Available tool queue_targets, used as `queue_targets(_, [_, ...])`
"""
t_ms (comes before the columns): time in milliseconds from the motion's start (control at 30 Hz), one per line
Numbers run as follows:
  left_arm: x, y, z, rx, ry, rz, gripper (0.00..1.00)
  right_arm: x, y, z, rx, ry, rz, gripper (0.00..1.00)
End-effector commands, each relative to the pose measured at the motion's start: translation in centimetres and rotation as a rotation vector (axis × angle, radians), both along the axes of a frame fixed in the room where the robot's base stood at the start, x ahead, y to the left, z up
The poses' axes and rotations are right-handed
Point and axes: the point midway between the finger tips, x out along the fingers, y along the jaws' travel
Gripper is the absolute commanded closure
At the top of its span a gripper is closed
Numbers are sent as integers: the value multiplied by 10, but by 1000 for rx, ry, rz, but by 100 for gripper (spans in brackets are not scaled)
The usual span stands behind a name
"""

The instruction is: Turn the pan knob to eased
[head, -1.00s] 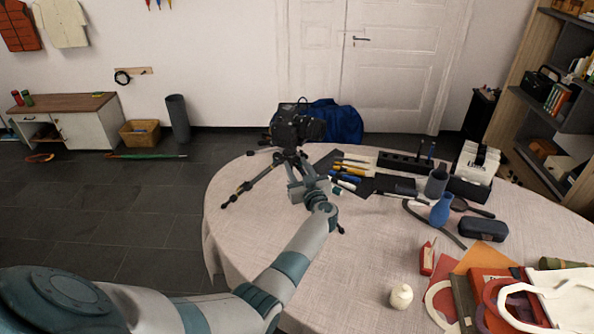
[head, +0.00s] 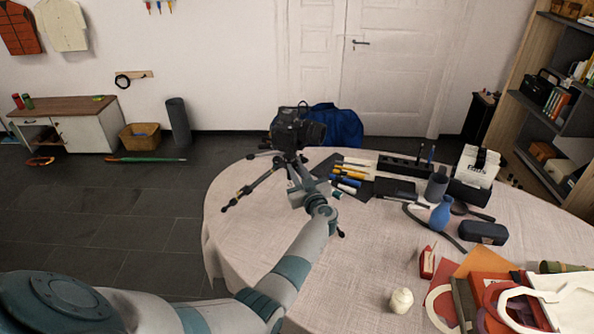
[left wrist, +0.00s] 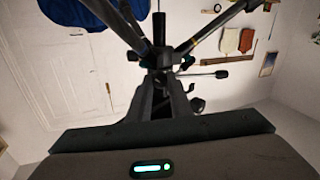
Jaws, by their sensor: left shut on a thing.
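A black camera (head: 299,130) sits on a small tripod (head: 262,185) with spread legs at the far left of the table. My left gripper (head: 297,166) reaches in at the tripod's upper part, just below the camera. In the left wrist view my left gripper (left wrist: 162,95) has its fingers closed together on a small part below the tripod's hub (left wrist: 160,62). That part looks like the pan knob, but the fingers hide most of it. A handle (left wrist: 208,73) sticks out to the right of the hub. My right gripper is not in view.
The round table (head: 350,265) has a pale cloth. The cloth in front of the tripod is mostly clear.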

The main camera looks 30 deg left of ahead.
Motion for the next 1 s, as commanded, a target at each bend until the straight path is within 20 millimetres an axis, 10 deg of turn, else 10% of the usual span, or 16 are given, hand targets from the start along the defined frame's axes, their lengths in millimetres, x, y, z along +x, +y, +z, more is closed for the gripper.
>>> queue_targets(1000, [0, -1, -3, -548, -686, 1, 100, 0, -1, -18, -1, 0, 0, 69])
